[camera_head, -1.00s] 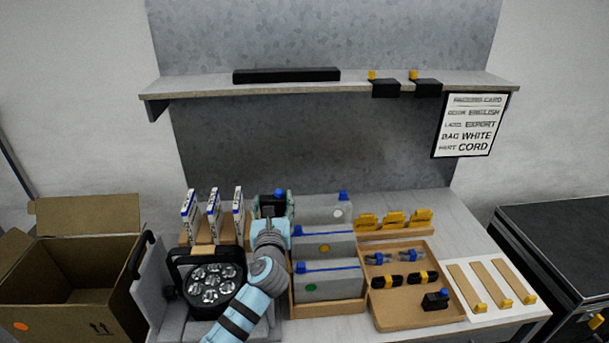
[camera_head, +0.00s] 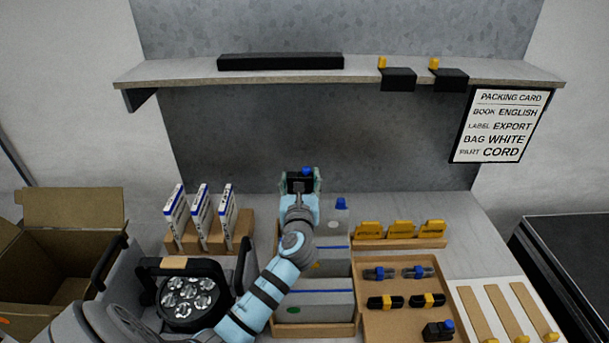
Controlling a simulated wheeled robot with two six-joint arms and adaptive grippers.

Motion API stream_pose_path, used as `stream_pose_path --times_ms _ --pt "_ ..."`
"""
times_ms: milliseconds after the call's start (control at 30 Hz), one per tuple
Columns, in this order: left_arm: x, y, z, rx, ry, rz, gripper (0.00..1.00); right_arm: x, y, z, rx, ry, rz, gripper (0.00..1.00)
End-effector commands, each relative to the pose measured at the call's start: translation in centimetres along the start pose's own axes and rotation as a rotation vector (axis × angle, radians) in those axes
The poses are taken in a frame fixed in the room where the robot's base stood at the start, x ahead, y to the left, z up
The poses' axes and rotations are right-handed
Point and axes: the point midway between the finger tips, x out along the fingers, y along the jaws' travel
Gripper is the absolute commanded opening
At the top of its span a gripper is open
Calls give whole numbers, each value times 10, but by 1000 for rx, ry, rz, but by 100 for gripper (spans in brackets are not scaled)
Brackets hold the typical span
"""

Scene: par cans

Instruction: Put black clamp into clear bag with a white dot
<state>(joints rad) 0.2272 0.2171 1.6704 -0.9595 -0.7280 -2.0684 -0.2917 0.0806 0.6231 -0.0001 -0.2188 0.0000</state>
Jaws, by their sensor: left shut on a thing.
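My left gripper (camera_head: 300,184) is shut on the black clamp (camera_head: 297,176), a small dark block with a blue knob. It holds the clamp up above the back end of the bag rack. The back bag (camera_head: 336,224), greyish with a blue clip, stands partly behind my arm; its dot is hidden now but showed white earlier. In front stand a bag with an orange dot (camera_head: 317,266) and a bag with a green dot (camera_head: 315,300), both partly covered by my arm. My right gripper is not in view.
A tan tray (camera_head: 385,323) at right holds dark parts and another black block with a blue knob (camera_head: 438,331). Upright booklets (camera_head: 200,215) and a black lamp (camera_head: 185,295) stand left. A shelf (camera_head: 450,72) crosses above. An open carton (camera_head: 62,270) is far left.

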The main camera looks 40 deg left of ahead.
Motion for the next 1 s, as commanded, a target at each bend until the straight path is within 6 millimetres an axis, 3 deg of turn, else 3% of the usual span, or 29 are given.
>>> stream_pose_path --times_ms 267,500,867,900,1000 --pt "0 10 -29 2 -2 14 11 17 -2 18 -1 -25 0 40" --pt "0 9 -51 1 -1 11 11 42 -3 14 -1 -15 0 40" --pt "0 8 -52 1 -2 9 11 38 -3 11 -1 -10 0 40" --pt "0 8 -52 1 -1 9 62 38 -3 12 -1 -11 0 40" --pt "0 7 -52 1 -1 9 78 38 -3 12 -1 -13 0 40"
